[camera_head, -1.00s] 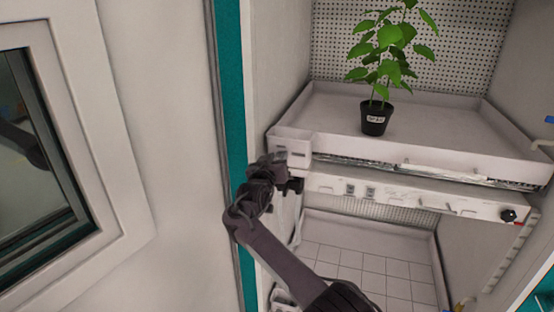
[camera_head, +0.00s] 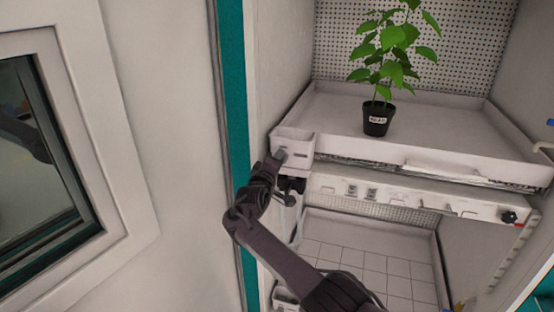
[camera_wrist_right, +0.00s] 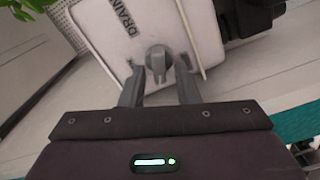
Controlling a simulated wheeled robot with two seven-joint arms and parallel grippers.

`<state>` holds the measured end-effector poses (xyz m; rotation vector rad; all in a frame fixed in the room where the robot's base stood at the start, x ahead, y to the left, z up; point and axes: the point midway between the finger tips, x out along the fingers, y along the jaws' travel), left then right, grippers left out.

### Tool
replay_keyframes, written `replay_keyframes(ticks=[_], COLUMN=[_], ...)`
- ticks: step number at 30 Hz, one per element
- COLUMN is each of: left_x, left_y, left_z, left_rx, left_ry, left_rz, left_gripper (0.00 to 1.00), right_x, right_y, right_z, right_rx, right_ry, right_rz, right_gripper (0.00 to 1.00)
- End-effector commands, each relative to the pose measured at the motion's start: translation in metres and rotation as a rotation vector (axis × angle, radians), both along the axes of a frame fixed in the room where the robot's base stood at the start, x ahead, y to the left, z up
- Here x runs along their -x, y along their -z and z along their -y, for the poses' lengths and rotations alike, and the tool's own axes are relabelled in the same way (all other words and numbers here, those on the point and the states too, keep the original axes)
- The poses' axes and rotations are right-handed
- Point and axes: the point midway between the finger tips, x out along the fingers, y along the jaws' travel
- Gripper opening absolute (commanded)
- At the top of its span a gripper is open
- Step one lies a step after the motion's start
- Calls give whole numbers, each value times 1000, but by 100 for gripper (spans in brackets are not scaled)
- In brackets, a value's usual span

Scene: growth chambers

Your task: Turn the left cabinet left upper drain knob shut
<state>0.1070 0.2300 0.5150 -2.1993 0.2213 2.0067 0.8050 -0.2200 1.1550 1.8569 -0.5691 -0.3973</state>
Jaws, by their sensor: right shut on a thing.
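The drain knob (camera_wrist_right: 157,63) is a small grey knob on the face of a white box (camera_wrist_right: 95,25) lettered "DRAIN" in the right wrist view. In the head view this white box (camera_head: 300,142) hangs at the left front corner of the upper shelf tray. My right gripper (camera_wrist_right: 160,80) has one finger on each side of the knob and is shut on it. In the head view my right gripper (camera_head: 279,160) reaches the front of the box from below. The knob is too small there to tell its angle. My left gripper is not in view.
A potted plant (camera_head: 376,119) stands on the upper tray (camera_head: 440,145). A panel with a black knob (camera_head: 508,217) runs below it. An open white door (camera_head: 150,120) with a window fills the left. Black fittings (camera_head: 292,184) sit just under the white box.

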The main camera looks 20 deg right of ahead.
Motion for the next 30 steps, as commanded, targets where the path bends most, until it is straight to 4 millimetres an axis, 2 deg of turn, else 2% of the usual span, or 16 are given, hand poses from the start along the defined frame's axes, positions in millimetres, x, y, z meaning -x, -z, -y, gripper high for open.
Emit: replay_keyframes(ticks=[15, 30], left_x=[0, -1], left_y=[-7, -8], left_z=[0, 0], left_rx=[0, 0], left_ry=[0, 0], left_rz=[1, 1], left_gripper=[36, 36], right_x=[0, 0], right_y=[3, 5], right_z=[-1, -1], right_rx=[263, 304], right_ry=[0, -1], right_rz=[-179, -208], right_gripper=[6, 6])
